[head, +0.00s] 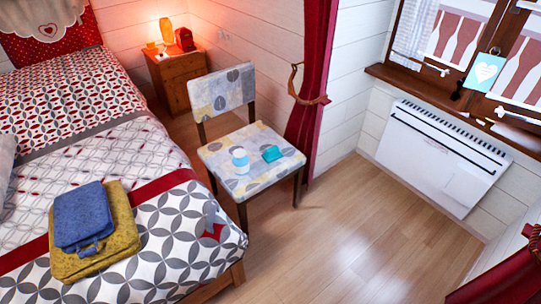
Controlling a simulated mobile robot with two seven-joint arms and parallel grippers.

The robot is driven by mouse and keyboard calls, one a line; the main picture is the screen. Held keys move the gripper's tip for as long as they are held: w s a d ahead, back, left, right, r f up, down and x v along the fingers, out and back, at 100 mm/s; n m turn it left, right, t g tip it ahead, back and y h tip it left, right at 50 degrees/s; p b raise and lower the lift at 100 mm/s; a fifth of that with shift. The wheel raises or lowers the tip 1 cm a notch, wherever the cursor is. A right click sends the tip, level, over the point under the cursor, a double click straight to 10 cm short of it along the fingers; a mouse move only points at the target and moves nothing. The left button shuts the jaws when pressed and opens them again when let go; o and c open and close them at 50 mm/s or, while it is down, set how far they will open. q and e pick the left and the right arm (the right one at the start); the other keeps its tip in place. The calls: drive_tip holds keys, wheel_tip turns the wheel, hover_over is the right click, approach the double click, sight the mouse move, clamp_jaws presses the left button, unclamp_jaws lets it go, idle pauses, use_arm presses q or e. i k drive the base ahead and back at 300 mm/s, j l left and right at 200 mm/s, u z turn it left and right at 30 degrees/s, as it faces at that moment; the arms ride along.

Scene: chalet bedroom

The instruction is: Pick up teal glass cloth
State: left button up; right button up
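The teal glass cloth (272,154) lies as a small folded bundle on the seat of the patterned chair (262,181), right of the seat's middle. A small white and light-blue bottle (240,161) stands on the same seat just left of the cloth, apart from it. Neither of my grippers shows in the head view, so their state is hidden.
A nightstand (178,85) with a lit lamp stands behind the chair. A red curtain (315,75) hangs close behind it. Wooden floor (350,245) in front is clear.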

sight(272, 154)
drive_tip(key=i+l+z, duration=0.2)
drive_tip(key=z, duration=0.15)
drive_tip(key=i+l+z, duration=0.1)
drive_tip(key=i+z, duration=0.25)
drive_tip(key=i+l+u, duration=0.1)
drive_tip(key=i, duration=0.35)
drive_tip(key=i+l+u, duration=0.1)
drive_tip(key=i+l, duration=0.25)
drive_tip(key=i, duration=0.1)
